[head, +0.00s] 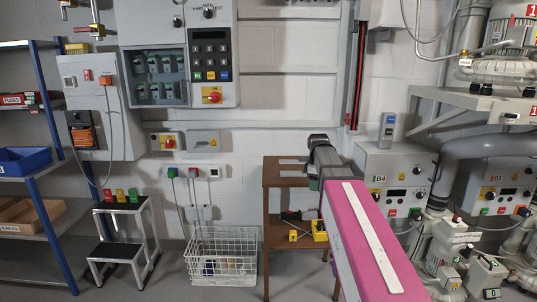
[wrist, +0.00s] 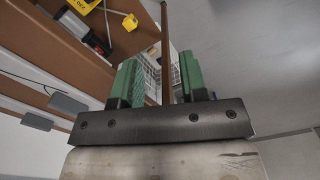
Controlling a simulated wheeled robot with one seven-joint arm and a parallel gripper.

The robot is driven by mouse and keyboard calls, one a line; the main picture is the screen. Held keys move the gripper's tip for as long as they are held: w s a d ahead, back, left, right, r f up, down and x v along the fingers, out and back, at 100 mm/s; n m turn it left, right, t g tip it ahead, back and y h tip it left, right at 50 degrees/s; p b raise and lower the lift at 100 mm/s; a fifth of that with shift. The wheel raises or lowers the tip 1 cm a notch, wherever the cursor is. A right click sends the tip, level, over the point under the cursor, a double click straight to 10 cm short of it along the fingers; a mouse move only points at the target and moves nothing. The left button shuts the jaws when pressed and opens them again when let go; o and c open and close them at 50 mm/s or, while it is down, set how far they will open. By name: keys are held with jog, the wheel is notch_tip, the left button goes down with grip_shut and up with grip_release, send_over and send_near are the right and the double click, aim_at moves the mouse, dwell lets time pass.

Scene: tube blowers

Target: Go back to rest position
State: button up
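My gripper (wrist: 158,80) shows in the wrist view as two green fingers on a dark bar. The fingers stand apart with nothing held between them. Through the gap I see a leg of the brown table (wrist: 165,45) and part of the white wire basket (wrist: 174,72) beyond. In the head view my pink arm reaches forward and to the left, its dark end in front of the brown two-level table (head: 280,172). The gripper itself is mostly hidden there by the arm.
The white wire basket (head: 222,262) stands on the floor left of the table. Yellow items (head: 319,230) lie on the table's lower shelf. A step stool (head: 124,238) and a blue-post rack (head: 45,190) stand left. The B4 control box (head: 394,176) is right of the table.

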jog(key=s+f+m, duration=0.6)
jog(key=s+f, duration=0.3)
jog(key=f, duration=0.3)
jog(key=s+f+m, duration=0.7)
jog(key=s+f, duration=0.1)
jog(key=f, duration=0.5)
jog(key=shift+s+f+m, duration=0.25)
jog(key=shift+s+m, duration=0.05)
jog(key=shift+s, duration=0.1)
